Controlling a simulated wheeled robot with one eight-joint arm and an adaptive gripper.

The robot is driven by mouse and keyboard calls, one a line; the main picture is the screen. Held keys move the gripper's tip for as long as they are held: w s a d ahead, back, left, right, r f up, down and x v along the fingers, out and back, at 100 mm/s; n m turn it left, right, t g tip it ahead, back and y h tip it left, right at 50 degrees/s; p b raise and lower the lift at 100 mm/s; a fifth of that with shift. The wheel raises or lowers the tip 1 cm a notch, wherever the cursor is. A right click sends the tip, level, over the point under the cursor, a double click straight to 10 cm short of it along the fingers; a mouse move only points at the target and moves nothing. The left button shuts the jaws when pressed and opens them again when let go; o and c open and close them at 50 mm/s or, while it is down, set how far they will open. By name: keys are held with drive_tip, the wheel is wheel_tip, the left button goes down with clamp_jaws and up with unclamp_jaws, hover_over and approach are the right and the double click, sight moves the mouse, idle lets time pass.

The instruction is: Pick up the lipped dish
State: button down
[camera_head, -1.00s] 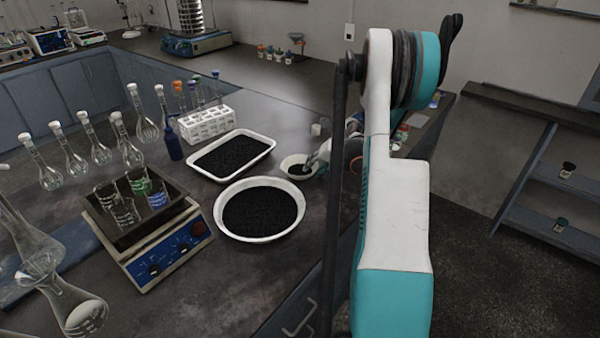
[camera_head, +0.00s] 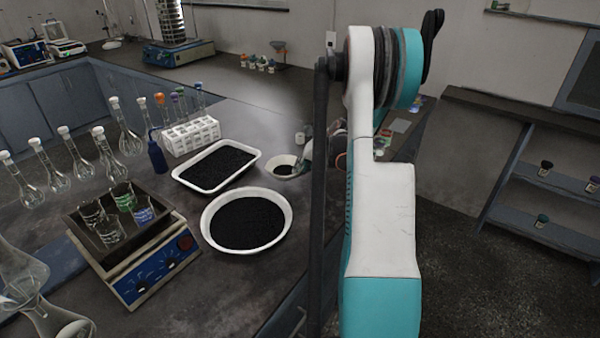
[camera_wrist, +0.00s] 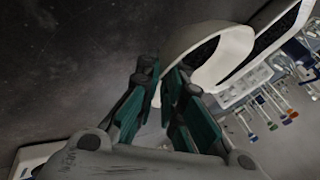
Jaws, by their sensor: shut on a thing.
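The lipped dish (camera_head: 274,161) is a small white bowl with dark grains inside, right of the tray in the head view. My gripper (camera_head: 304,160) is shut on its right side. The dish appears held slightly above the bench, roughly level. In the wrist view the white dish (camera_wrist: 226,68) fills the space beyond the fingertips, and its rim lies between the green-padded fingers (camera_wrist: 165,85). The fingers hide part of the dish, and my arm covers some of the bench beside it.
A white rectangular tray (camera_head: 182,181) and a round white pan (camera_head: 206,226), both with black grains, stand close left. A small pale block (camera_head: 299,138) stands behind the dish.

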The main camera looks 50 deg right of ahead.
wheel_tip(320, 180, up, 16)
drive_tip(key=p, duration=0.4)
drive_tip(key=shift+p, duration=0.3)
drive_tip(key=shift+r, duration=0.1)
